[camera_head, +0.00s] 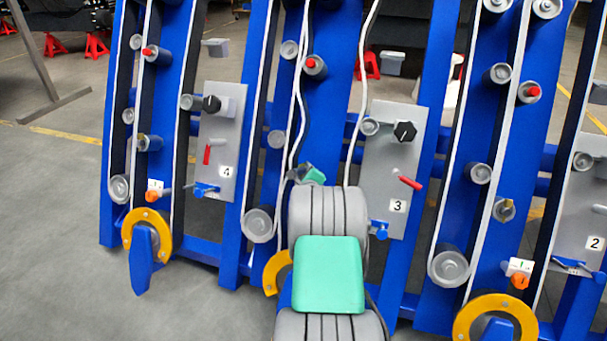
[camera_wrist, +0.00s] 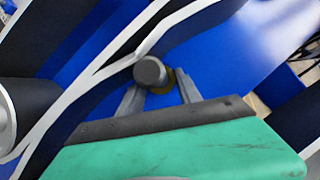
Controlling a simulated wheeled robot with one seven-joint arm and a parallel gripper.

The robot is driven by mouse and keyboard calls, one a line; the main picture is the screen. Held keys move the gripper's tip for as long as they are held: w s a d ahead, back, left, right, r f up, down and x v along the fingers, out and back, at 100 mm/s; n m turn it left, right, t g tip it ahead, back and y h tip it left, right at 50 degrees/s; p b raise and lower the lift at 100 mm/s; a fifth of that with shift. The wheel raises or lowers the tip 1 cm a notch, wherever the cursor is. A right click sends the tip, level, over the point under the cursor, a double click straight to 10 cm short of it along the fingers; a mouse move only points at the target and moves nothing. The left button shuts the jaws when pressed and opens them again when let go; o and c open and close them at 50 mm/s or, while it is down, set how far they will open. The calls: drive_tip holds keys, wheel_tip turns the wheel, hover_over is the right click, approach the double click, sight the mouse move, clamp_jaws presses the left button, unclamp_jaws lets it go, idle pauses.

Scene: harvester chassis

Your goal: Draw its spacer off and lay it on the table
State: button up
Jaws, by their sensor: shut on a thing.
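My gripper (camera_wrist: 161,84) is shut on a short round grey spacer (camera_wrist: 150,71), its fingers on either side. A brass-coloured ring shows just behind the spacer. Whether the spacer still sits on its pin cannot be told. In the camera_head view, my gripper (camera_head: 304,174) is small at the middle blue panel (camera_head: 334,110), between the plates marked 4 and 3; the spacer is not clear there. A similar grey piece with a brass centre (camera_head: 503,210) stands on the right panel. No table can be made out in either view.
White belts and grey rollers (camera_head: 258,224) surround my gripper closely. Red-tipped rollers (camera_head: 316,67) and a grey plate with a black knob (camera_head: 395,150) stand nearby. A yellow ring guard (camera_head: 497,312) juts out at lower right. Open floor (camera_head: 60,230) lies at left.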

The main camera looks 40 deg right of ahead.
clamp_jaws()
drive_tip(key=shift+s+a+r+p, duration=0.3)
drive_tip(key=shift+a+r+p, duration=0.25)
drive_tip(key=shift+p, duration=0.2)
drive_tip(key=s+a+r+p, duration=0.5)
drive_tip(key=a+p, duration=0.4)
drive_tip(key=p, duration=0.1)
drive_tip(key=shift+a+r, duration=0.2)
drive_tip(key=shift+r, duration=0.2)
idle(0.4)
